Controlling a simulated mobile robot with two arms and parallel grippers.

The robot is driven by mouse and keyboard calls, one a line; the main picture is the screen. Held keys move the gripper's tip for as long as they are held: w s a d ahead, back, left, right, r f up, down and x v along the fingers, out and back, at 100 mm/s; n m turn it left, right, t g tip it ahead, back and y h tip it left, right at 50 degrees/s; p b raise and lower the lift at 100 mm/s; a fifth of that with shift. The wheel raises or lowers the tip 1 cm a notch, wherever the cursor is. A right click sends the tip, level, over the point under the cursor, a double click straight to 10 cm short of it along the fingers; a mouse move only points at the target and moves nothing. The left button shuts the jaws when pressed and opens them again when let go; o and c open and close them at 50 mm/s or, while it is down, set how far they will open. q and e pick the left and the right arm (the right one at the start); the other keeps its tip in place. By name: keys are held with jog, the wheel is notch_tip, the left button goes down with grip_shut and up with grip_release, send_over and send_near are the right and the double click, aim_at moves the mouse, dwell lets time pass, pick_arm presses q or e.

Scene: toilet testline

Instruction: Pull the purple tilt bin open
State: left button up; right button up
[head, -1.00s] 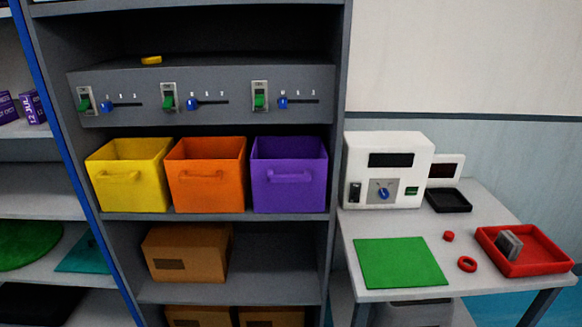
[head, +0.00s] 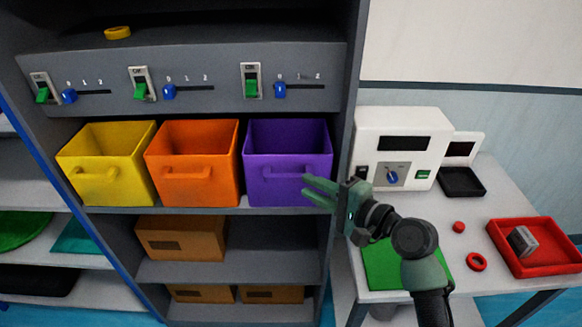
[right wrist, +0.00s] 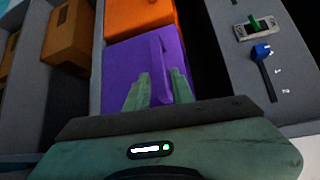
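The purple tilt bin (head: 270,165) stands upright on the shelf, right of the orange bin, with its open top showing. Its front handle is partly hidden by my right gripper (head: 306,187) in the head view. That gripper's green fingers are apart, at the right part of the bin's front. In the right wrist view the purple bin (right wrist: 125,65) fills the middle, and its handle (right wrist: 158,60) runs between the two fingers (right wrist: 158,88). The fingers look open, one on each side of the handle; I cannot tell whether they touch it. My left gripper is not in view.
An orange bin (head: 197,150) and a yellow bin (head: 110,165) stand to the left. A switch panel (head: 215,95) is above. The shelf's right upright (head: 352,90) is close to my right gripper. A table with a white device (head: 400,125) and a red tray (head: 545,265) stands right.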

aim_at(293, 180)
jog(key=p+x, duration=0.1)
jog(key=x, duration=0.6)
jog(key=shift+s, duration=0.1)
grip_shut()
jog(key=shift+f, duration=0.1)
dwell(1.1)
